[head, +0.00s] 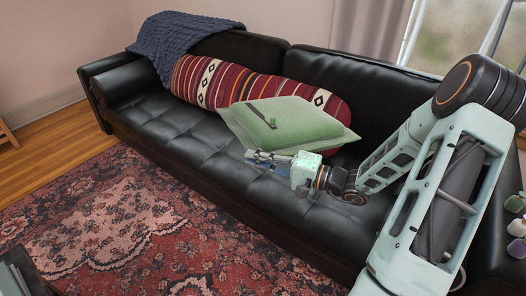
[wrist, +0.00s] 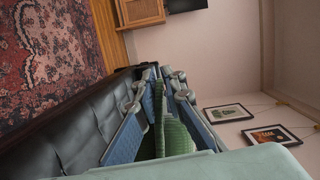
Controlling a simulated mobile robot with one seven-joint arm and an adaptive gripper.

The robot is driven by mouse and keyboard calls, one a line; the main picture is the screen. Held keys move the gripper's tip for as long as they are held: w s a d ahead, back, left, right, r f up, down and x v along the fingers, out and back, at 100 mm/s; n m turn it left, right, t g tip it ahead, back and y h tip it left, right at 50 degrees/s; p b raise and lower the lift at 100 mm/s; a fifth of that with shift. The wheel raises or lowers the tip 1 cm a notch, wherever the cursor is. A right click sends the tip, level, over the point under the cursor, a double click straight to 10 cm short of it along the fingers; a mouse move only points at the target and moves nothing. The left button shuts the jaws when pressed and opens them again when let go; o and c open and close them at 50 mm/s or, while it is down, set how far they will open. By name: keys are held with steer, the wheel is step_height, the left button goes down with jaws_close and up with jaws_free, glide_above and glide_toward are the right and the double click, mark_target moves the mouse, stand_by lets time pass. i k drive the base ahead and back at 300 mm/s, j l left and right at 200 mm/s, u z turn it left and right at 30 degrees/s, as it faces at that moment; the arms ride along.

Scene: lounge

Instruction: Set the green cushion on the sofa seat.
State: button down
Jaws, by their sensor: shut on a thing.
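The green cushion (head: 290,122) is over the middle of the black sofa, in front of the long striped bolster, hiding part of it. My gripper (head: 262,157) is at the cushion's near edge, shut on it. In the wrist view the green cushion (wrist: 177,138) sits between the blue finger pads of my gripper (wrist: 158,90). The sofa seat (head: 195,130) is black and tufted, with bare room to the left of the cushion. I cannot tell whether the cushion touches the seat.
The striped red bolster (head: 207,84) lies along the backrest. A dark blue knitted throw (head: 175,42) hangs over the sofa's left back corner. A patterned rug (head: 130,225) covers the floor in front. Small jars (head: 516,228) stand at the right edge.

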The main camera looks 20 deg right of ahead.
mark_target(350, 205)
steer(key=i+j, duration=1.45)
steer(key=i+j+z, duration=0.15)
steer(key=j+z, duration=0.2)
steer(key=z, duration=2.25)
